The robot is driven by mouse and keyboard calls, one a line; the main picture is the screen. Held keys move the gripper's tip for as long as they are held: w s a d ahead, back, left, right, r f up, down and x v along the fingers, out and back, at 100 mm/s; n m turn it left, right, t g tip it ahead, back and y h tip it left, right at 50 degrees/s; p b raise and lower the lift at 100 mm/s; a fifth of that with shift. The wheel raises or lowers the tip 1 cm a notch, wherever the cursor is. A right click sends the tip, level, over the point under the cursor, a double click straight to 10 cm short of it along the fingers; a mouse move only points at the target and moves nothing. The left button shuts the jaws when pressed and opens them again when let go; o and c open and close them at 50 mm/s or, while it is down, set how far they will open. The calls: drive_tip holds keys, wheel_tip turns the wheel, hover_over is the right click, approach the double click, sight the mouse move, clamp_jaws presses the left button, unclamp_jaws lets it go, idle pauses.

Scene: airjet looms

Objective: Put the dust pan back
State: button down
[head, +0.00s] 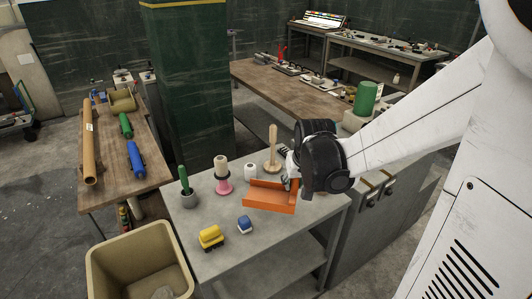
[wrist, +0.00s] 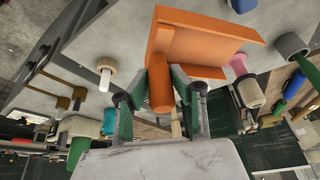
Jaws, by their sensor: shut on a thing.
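The orange dust pan (head: 270,196) is at the right part of the grey table in the head view, low over or on its top; I cannot tell whether it touches. My gripper (head: 290,178) is at the pan's right back side, partly hidden by my dark wrist. In the wrist view the dust pan (wrist: 205,40) fills the upper middle. Its round orange handle (wrist: 161,90) is between the two green fingers of my gripper (wrist: 162,82), which are shut on it.
On the grey table (head: 268,245) stand a wooden-handled tool (head: 272,145), a white spool (head: 250,171), a pink-based cone (head: 222,175), a green-handled brush in a pot (head: 185,182), a yellow block (head: 211,237) and a blue block (head: 244,224). A tan bin (head: 100,258) stands at front left. The table's front right is clear.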

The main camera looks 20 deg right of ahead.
drive_tip(key=shift+w+d+f, duration=0.1)
drive_tip(key=shift+d+f, duration=1.75)
drive_tip(key=shift+f, duration=0.25)
drive_tip(key=shift+w+d+f, duration=0.1)
drive_tip(key=shift+d+f, duration=1.75)
drive_tip(key=shift+f, duration=0.25)
drive_tip(key=shift+f, duration=0.1)
drive_tip(key=c, duration=1.5)
unclamp_jaws()
drive_tip(key=shift+c, duration=0.2)
drive_tip(key=p+v, duration=0.1)
drive_tip(key=v, duration=1.1)
drive_tip(key=s+a+r+n+t, duration=0.1)
drive_tip(key=s+a+r, duration=0.2)
drive_tip(key=a, duration=0.4)
drive_tip(key=s+a+r+n+t, duration=0.1)
drive_tip(key=s+a+r, duration=0.2)
drive_tip(key=a, duration=0.4)
drive_tip(key=s+a+r+n+y, duration=0.1)
drive_tip(key=s+a+r, duration=0.3)
drive_tip(key=a, duration=0.3)
drive_tip(key=shift+s+t, duration=0.4)
